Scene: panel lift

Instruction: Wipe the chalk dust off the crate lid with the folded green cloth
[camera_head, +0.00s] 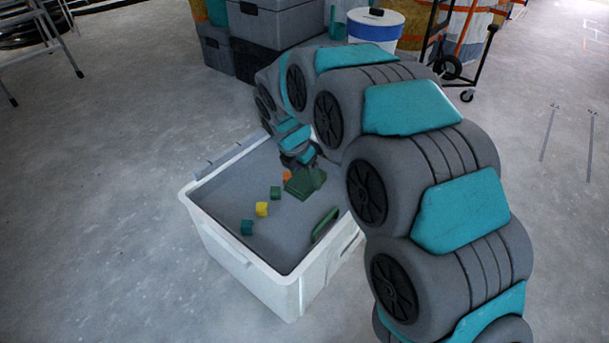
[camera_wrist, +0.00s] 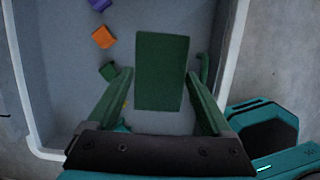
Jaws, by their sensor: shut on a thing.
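The folded green cloth (camera_wrist: 162,72) appears as a flat dark green rectangle between my fingers in the wrist view. My gripper (camera_wrist: 160,88) is shut on it. In the head view the cloth (camera_head: 300,187) is under my gripper (camera_head: 306,172), over the far right part of the white-rimmed crate (camera_head: 243,266). I cannot tell whether the cloth touches the grey surface (camera_head: 232,190) inside the rim, or whether that surface is a lid or the crate's floor. I make out no chalk dust. My wrist partly hides the crate's far right side.
Small blocks lie inside the rim: teal (camera_head: 247,227), yellow (camera_head: 262,209), green (camera_head: 275,193), orange (camera_head: 287,176), and purple (camera_wrist: 100,4). A long green piece (camera_head: 325,225) lies near the right rim. Grey bins (camera_head: 275,35) and a blue-and-white drum (camera_head: 375,28) stand behind.

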